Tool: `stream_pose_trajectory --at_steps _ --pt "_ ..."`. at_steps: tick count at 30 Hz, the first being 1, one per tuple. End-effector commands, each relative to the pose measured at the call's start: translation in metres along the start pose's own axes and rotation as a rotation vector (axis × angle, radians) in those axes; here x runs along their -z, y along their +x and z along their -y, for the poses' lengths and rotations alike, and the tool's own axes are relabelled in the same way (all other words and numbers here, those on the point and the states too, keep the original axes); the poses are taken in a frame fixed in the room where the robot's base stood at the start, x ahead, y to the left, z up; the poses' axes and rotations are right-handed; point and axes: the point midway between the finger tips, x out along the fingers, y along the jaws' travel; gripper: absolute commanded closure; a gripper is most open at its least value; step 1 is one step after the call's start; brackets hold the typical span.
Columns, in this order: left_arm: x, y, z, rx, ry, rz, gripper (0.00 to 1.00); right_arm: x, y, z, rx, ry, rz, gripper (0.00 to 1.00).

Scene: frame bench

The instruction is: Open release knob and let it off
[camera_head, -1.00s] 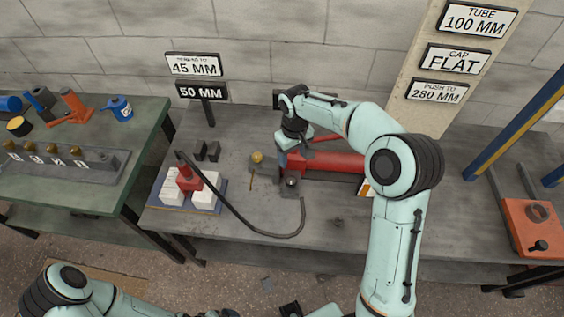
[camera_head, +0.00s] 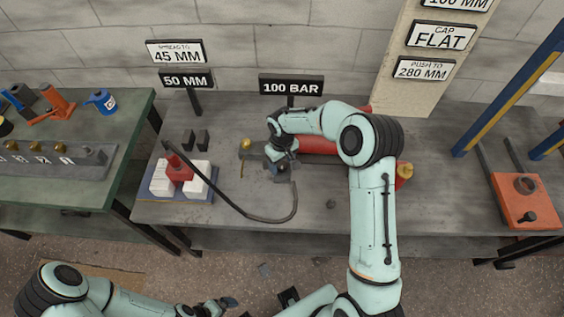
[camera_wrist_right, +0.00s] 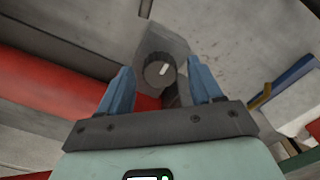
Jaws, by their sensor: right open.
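The release knob (camera_wrist_right: 159,70) is a dark round knob with a white mark on a grey block (camera_wrist_right: 166,45) of the red pump (camera_wrist_right: 60,85). In the right wrist view it shows between the two blue fingers of my right gripper (camera_wrist_right: 162,82), which is open and not closed on it. In the head view my right gripper (camera_head: 280,168) is at the left end of the red pump (camera_head: 318,145) and hides the knob. My left gripper (camera_head: 216,306) is low at the bottom edge, away from the bench; its jaws are unclear.
A brass piece (camera_head: 246,145) stands left of my right gripper. A 100 BAR sign (camera_head: 291,87) stands behind. An orange unit (camera_head: 526,203) sits right. The bench front is mostly clear.

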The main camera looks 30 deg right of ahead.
Motion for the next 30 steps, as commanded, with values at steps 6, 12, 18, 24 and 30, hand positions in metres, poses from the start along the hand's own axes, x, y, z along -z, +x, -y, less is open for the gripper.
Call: stream_pose_trajectory --at_steps 6,12,18,24,30 --pt "0.0001 -0.0001 -0.0001 0.0 0.0 0.0 0.0 -0.0001 0.0013 -0.0002 0.0 0.001 0.0 0.35" --pt "0.0001 -0.0001 -0.0001 0.0 0.0 0.0 0.0 -0.0001 0.0011 -0.0001 0.0 0.001 0.0 0.81" --pt "0.0002 -0.0002 -0.0001 0.0 0.0 0.0 0.0 -0.0001 0.0009 0.0 0.0 -0.002 0.0 0.91" --pt "0.0006 -0.0012 -0.0006 0.0 0.0 -0.001 0.0 0.0 0.0006 0.0 0.0 -0.042 0.001 0.91" --pt "0.0017 -0.0038 -0.002 -0.001 0.001 -0.003 0.0 0.0 0.0002 -0.0001 -0.001 -0.152 0.001 0.91"
